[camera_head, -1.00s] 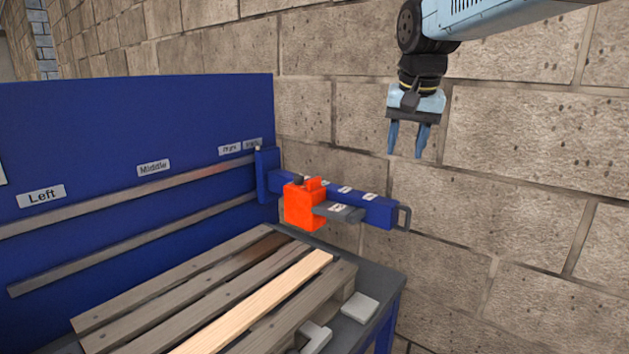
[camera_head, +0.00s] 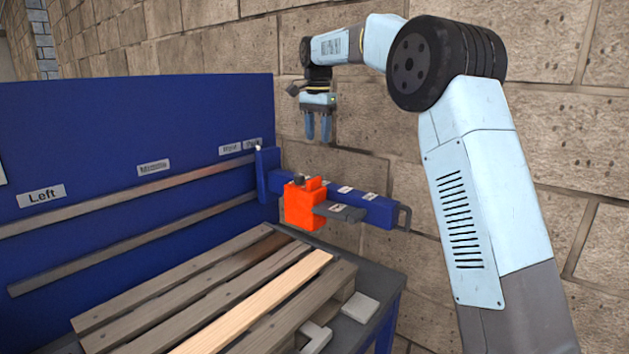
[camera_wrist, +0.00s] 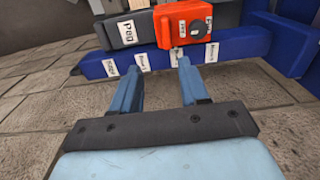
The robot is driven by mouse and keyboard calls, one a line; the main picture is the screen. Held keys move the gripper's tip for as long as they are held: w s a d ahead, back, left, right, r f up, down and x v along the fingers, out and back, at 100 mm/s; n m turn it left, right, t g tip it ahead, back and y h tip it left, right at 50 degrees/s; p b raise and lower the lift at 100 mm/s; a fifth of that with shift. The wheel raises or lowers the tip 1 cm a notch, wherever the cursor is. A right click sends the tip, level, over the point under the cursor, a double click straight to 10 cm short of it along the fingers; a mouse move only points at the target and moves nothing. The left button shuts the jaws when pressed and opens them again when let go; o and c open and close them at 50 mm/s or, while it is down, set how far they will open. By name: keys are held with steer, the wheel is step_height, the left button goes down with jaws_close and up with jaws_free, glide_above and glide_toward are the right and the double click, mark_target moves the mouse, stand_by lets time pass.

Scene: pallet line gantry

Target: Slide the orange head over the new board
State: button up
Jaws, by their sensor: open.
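The orange head (camera_head: 304,205) sits on the blue beam (camera_head: 362,207), near the beam's end at the blue upright (camera_head: 266,175). A grey pad (camera_head: 340,212) sticks out beside the head. In the wrist view the orange head (camera_wrist: 184,27) is ahead of the fingers, with the labelled grey pad (camera_wrist: 126,28) to its left. The new board (camera_head: 262,303) is the pale plank among darker grey ones on the pallet. My gripper (camera_head: 318,140) is open and empty, above and apart from the head; its two fingers also show in the wrist view (camera_wrist: 160,88).
A blue back panel (camera_head: 110,120) carries two rails and labels, including Left and Middle. The pallet (camera_head: 150,290) lies on a grey table (camera_head: 372,270) below the beam. A handle (camera_head: 405,217) ends the beam. A stone wall stands behind.

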mark_target(314, 178)
steer(key=f, duration=0.9)
steer(key=w+a+f, duration=0.1)
steer(key=f, duration=0.4)
steer(key=shift+f, duration=0.35)
steer(key=shift+c, duration=0.3)
jaws_close()
